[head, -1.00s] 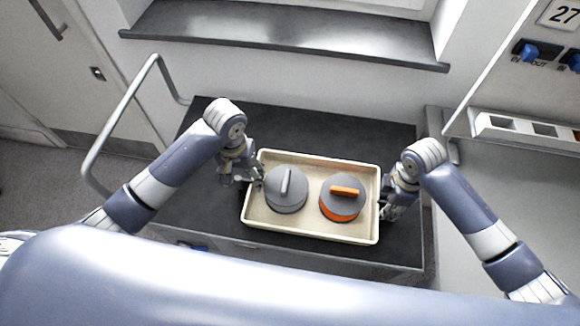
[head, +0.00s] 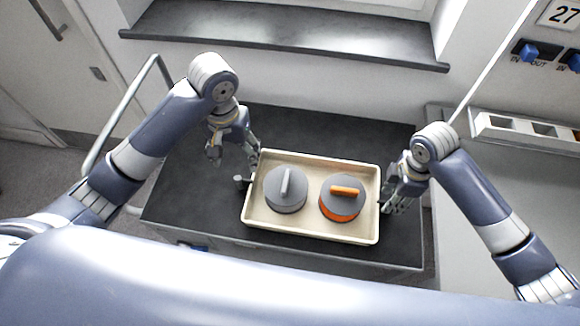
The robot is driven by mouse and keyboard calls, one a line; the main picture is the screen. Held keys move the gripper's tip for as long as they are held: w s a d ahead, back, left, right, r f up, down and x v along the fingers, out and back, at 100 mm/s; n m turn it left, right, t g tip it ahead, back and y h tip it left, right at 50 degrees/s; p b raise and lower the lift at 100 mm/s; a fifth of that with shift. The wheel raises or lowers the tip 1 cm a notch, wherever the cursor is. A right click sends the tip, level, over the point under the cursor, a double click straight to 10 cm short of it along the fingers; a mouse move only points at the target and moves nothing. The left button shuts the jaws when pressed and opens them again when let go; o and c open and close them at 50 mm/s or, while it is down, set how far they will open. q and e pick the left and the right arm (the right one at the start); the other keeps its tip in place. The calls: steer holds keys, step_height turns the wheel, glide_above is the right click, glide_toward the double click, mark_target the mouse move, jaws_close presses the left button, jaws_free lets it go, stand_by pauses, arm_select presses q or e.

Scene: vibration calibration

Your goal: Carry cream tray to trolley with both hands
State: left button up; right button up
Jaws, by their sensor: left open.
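The cream tray (head: 312,233) lies flat on the dark top of the trolley (head: 190,205). It carries a grey round weight with a grey handle (head: 285,190) on the left and a grey-and-orange round weight with an orange handle (head: 342,197) on the right. A small dark grip (head: 240,182) sticks out at the tray's left end. My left gripper (head: 234,158) is open and empty, above and behind that grip, with its fingers spread. My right gripper (head: 390,203) is at the tray's right end; its fingers are small and dark, and their opening is unclear.
A dark window sill (head: 285,38) runs behind the trolley. A grey rail (head: 125,110) stands at the trolley's left. At the right are a bench with a white compartment rack (head: 525,132) and a wall panel with blue switches (head: 530,52). The trolley top behind the tray is clear.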

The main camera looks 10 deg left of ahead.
step_height(320, 180, up, 7)
steer(key=shift+r, duration=0.1)
stand_by(0.7)
